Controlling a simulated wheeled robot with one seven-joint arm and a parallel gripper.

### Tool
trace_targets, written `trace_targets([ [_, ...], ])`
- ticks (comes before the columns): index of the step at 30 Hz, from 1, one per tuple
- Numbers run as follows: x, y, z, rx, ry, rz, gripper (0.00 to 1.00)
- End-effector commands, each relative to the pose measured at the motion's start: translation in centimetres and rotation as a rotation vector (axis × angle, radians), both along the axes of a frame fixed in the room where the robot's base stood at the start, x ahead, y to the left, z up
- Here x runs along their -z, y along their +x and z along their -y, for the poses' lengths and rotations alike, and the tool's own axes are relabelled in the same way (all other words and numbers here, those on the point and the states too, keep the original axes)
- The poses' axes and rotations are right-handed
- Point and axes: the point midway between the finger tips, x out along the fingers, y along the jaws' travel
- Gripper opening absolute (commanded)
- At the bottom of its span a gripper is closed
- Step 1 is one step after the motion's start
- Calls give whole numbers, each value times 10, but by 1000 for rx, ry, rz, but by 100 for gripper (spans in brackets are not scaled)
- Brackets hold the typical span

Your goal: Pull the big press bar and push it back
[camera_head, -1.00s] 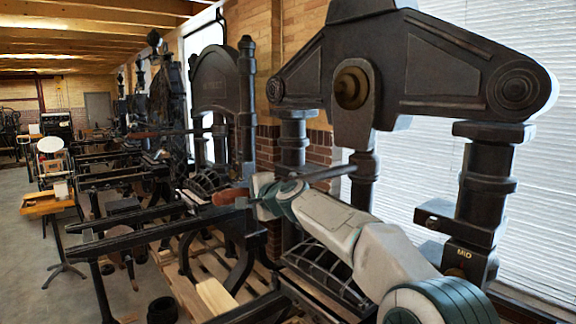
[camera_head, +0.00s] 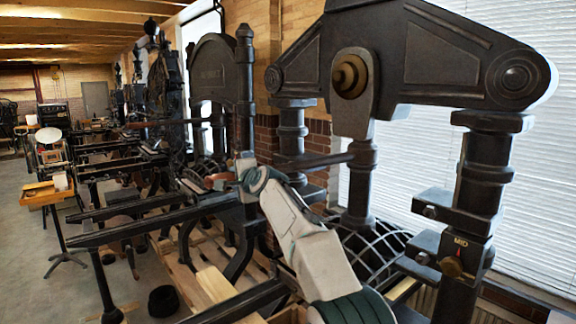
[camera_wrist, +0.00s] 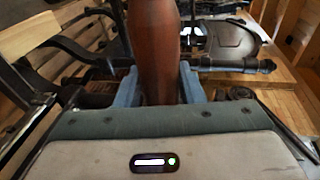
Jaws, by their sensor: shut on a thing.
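The big press (camera_head: 440,55) stands at the right, a black iron frame with a brass-coloured hub. Its dark press bar (camera_head: 322,161) runs left from the central column and ends in a red-brown wooden handle (camera_head: 217,181). My gripper (camera_head: 244,176) is at this handle, with my arm reaching up from the lower right and hiding part of the bar. In the wrist view the brown handle (camera_wrist: 158,55) stands between my two blue-grey fingers, which are shut on it.
A ribbed round part (camera_head: 375,250) lies below the press. More presses line the left wall. A small table with an orange-brown top (camera_head: 45,192) stands on open floor at the left.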

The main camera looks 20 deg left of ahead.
Motion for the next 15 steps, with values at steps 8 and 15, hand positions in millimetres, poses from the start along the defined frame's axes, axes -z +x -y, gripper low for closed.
trace_targets([
  [8, -4, -1, 0, -1, 8, 3, 82],
  [15, -4, 1, 2, 2, 7, 3, 82],
])
